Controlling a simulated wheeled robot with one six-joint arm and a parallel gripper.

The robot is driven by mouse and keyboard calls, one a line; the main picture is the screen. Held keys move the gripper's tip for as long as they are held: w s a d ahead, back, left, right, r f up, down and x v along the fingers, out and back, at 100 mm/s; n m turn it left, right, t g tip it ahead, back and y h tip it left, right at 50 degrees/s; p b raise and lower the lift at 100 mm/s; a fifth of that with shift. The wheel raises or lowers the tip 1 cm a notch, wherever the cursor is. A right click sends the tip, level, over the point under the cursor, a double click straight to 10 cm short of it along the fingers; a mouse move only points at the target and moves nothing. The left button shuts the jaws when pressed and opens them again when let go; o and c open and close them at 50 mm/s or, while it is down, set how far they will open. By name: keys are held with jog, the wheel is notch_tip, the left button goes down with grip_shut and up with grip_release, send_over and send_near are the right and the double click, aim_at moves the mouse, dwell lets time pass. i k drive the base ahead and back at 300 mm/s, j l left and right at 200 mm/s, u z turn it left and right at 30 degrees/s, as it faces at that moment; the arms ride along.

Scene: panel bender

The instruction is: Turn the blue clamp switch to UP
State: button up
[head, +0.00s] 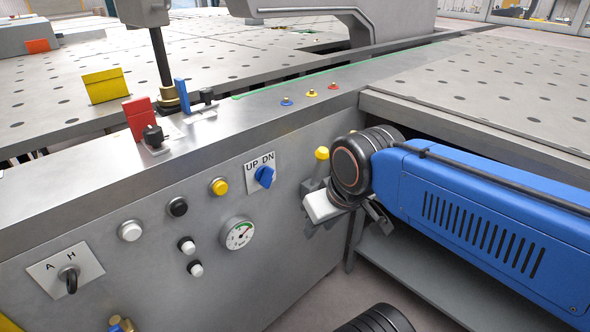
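The blue clamp switch (264,177) is on the front panel, on a white plate (255,162) marked UP on the left and DN on the right. Its handle seems to lean toward the DN side, but it is small in the picture. My gripper (343,216) is to the right of the switch and lower, apart from it, at the end of my blue arm. My black wrist and the pale gripper body partly hide the fingers, so their opening is unclear. I see nothing held.
Left of the switch are a yellow button (219,186), a black button (178,207) and a gauge (237,233). A red block (139,118) stands on the ledge above. Free space lies before the panel.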

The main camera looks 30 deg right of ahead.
aim_at(264, 175)
jog(key=k+j+z, duration=0.1)
jog(key=k, duration=1.45)
